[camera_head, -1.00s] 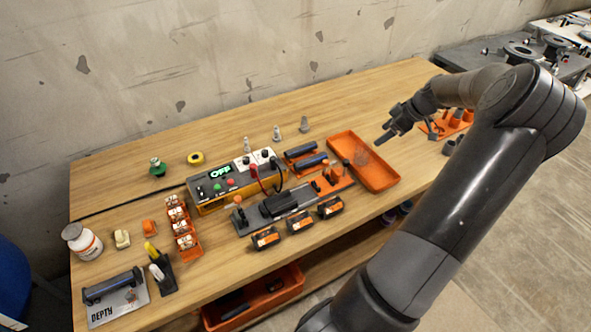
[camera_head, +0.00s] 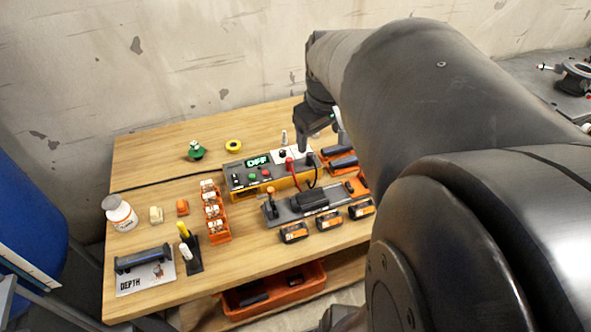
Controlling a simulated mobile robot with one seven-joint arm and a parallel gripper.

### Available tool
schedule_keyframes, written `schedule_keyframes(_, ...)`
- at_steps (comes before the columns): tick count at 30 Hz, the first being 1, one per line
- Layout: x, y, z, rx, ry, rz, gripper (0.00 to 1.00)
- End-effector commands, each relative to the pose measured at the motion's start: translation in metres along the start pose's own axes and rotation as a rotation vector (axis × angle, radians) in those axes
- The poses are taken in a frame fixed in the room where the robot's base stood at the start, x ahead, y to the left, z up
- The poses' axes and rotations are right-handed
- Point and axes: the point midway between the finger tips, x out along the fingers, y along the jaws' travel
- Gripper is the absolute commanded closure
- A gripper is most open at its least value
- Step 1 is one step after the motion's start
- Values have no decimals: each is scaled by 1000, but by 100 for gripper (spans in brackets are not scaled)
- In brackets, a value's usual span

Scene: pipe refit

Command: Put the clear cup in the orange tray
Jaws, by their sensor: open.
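My gripper (camera_head: 318,129) is high over the back right of the workbench, near the white socket block, with its jaws open. I see nothing held in it. The clear cup is not visible now either. A second ago a faint see-through shape showed at the tray's left part, but I cannot tell if it was the cup.
A control box (camera_head: 258,176) with a lit OFF display stands below my gripper. Orange-black blocks (camera_head: 328,221) line the front. An orange bin (camera_head: 316,274) sits on the lower shelf.

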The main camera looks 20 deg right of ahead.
Motion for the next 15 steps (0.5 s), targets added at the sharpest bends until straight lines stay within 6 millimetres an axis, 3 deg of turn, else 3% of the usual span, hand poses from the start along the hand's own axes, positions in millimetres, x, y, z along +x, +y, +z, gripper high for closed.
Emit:
schedule_keyframes(1,-11,-18,7,12,23,12,28)
schedule_keyframes(6,-36,-62,38,105,101,20,28)
schedule_keyframes(15,-50,-107,86,235,209,-40,28)
